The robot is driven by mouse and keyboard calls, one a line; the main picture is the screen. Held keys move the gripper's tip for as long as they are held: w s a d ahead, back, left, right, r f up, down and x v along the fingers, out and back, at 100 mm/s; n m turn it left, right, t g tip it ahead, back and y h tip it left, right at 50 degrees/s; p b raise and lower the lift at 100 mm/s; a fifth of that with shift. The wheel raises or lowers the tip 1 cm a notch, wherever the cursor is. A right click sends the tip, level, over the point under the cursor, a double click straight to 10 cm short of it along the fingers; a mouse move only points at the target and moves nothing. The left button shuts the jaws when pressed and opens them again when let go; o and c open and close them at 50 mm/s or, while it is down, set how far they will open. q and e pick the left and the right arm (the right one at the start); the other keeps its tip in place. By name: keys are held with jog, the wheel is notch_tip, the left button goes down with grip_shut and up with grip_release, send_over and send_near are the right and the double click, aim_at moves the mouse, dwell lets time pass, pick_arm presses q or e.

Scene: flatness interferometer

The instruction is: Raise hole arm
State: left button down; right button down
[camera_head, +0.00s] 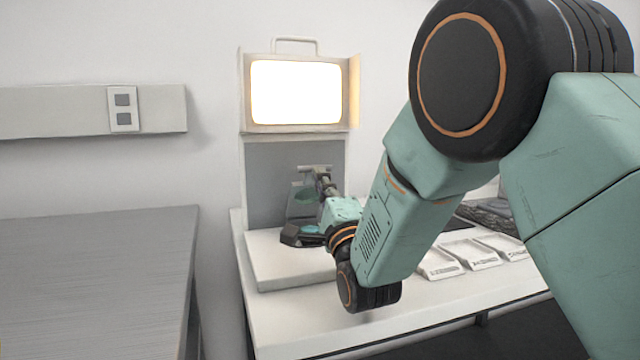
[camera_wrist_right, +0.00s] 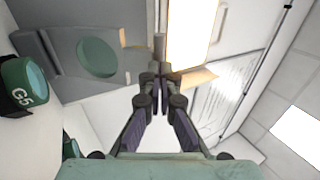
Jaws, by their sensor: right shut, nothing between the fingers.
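The interferometer stands against the wall with a grey upright panel (camera_head: 265,180). In front of the panel is a small grey arm-like part (camera_head: 314,168), partly hidden by my right gripper (camera_head: 322,178); I cannot tell for sure that it is the hole arm. A green round glass piece (camera_head: 305,194) is below it, above a dark round base (camera_head: 297,238). In the right wrist view, my right gripper (camera_wrist_right: 160,80) is shut with nothing in it, and a grey plate with a green disc (camera_wrist_right: 97,58) is to its left. Contact is unclear. My left gripper is out of view.
A bright screen (camera_head: 296,92) tops the instrument. White trays (camera_head: 440,263) lie on the white table (camera_head: 400,312) at right. A round green piece marked G5 (camera_wrist_right: 25,82) shows in the wrist view. A grey bench (camera_head: 90,270) at left is bare.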

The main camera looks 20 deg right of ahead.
jog(key=w+r+g+p, duration=0.2)
jog(key=p, duration=0.4)
jog(key=w+r+g+p, duration=0.2)
jog(key=w+p, duration=0.1)
jog(key=p, duration=0.4)
jog(key=w+r+g+p, duration=0.2)
jog(key=w+p, duration=0.1)
jog(key=p, duration=0.4)
jog(key=shift+a+r+g, duration=0.1)
jog(key=shift+a+g, duration=0.05)
jog(key=shift+g, duration=0.25)
jog(key=shift+w+a+g+p, duration=0.1)
jog(key=shift+w+g+p, duration=0.3)
jog(key=shift+w+p, duration=1.05)
jog(key=shift+w+r, duration=0.1)
jog(key=shift+w, duration=0.1)
jog(key=shift+s+r, duration=0.1)
